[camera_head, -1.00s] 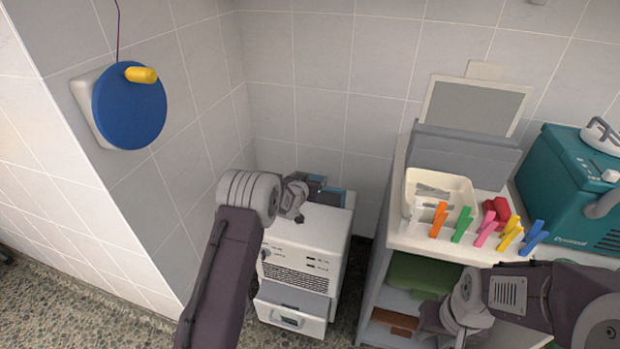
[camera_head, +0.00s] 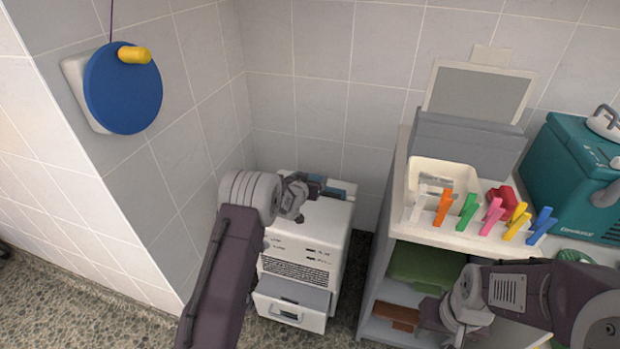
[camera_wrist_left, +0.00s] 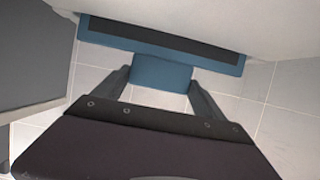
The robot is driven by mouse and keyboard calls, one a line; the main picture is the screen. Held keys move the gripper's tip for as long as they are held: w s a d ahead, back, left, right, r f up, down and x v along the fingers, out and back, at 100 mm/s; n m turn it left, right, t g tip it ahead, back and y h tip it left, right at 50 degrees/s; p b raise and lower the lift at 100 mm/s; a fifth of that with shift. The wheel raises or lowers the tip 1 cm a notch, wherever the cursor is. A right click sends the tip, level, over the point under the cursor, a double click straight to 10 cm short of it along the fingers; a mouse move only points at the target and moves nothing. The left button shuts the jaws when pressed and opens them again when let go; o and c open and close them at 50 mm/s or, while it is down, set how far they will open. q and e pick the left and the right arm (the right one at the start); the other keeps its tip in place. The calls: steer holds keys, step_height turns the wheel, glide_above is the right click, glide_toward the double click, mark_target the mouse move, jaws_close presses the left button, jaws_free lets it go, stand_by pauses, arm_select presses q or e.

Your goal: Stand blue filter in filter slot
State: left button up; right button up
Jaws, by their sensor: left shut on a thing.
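The blue filter (camera_wrist_left: 165,42) is a long blue frame with a dark panel and a blue tab in the left wrist view. My left gripper (camera_wrist_left: 162,82) is shut on that tab. In the head view a bit of blue (camera_head: 334,192) shows just behind my left gripper (camera_head: 314,188), over the back of the white machine (camera_head: 305,245). In the left wrist view the filter lies close along a white surface; I cannot tell whether they touch. I cannot make out the filter slot. My right gripper (camera_head: 440,320) is low at the right, its fingers unclear.
The machine's lower front drawer (camera_head: 290,302) sticks out. A shelf unit (camera_head: 372,285) stands right of the machine, with a cream bin (camera_head: 440,172), several coloured pegs (camera_head: 467,211) and a teal device (camera_head: 565,175). A blue disc (camera_head: 122,90) hangs on the left wall.

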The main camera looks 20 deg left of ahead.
arm_select(q)
steer(key=shift+f+b, duration=1.15)
steer(key=shift+f, duration=0.7)
steer(key=o, duration=1.9)
steer(key=p+v, duration=0.4)
steer(key=v, duration=0.4)
steer(key=shift+s+r, duration=0.2)
steer(key=shift+r, duration=0.1)
steer(key=shift+s, duration=0.3)
